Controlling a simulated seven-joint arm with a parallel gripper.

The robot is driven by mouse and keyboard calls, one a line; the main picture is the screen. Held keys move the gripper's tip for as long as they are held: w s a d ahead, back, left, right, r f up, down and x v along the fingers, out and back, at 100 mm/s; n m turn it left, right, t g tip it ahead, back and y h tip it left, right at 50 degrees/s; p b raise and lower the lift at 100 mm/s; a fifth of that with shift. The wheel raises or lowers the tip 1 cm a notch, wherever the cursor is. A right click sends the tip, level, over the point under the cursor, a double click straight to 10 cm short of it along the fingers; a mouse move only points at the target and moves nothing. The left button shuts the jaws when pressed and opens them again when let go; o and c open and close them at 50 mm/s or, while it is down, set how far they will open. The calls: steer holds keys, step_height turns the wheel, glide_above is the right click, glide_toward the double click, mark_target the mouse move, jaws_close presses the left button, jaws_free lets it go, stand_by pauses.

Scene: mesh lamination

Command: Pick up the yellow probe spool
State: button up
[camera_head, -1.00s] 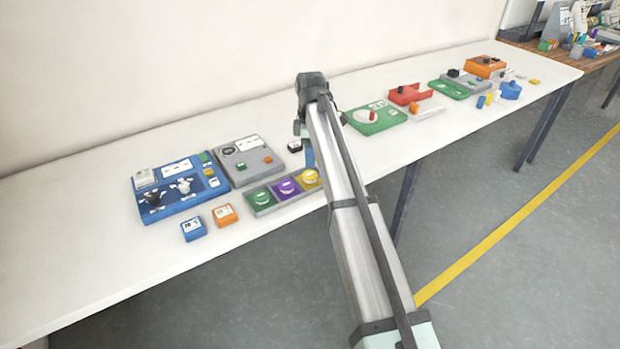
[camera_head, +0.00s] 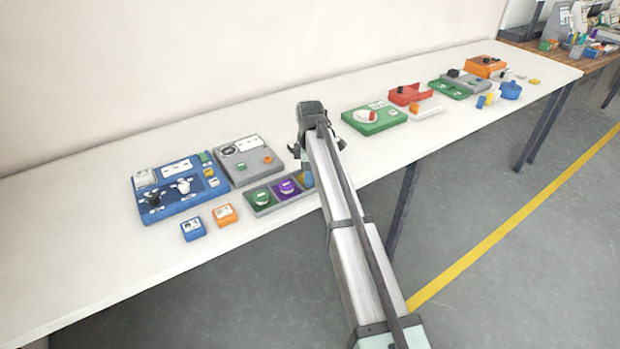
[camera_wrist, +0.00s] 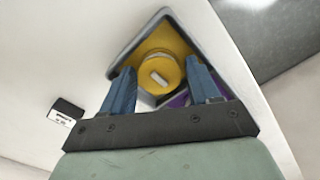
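The yellow probe spool (camera_wrist: 158,73) is round with a pale bar across its top. It sits in the yellow compartment (camera_wrist: 178,46) of the grey tray, which shows in the wrist view. My gripper (camera_wrist: 160,78) is open, with its two blue fingers on either side of the spool; I cannot tell whether they touch it. In the head view the grey tray (camera_head: 250,208) holds a green spool (camera_head: 262,197) and a purple spool (camera_head: 287,187). The yellow spool is hidden there behind my arm and wrist.
Left of the tray are a blue box (camera_head: 192,229), an orange box (camera_head: 225,215), a blue panel (camera_head: 168,208) and a grey panel (camera_head: 243,172). A green panel (camera_head: 372,127) stands to the right. A small dark-and-white block (camera_wrist: 66,112) lies beside the tray. Bare table lies at the far left.

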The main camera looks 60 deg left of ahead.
steer(key=c, duration=0.8)
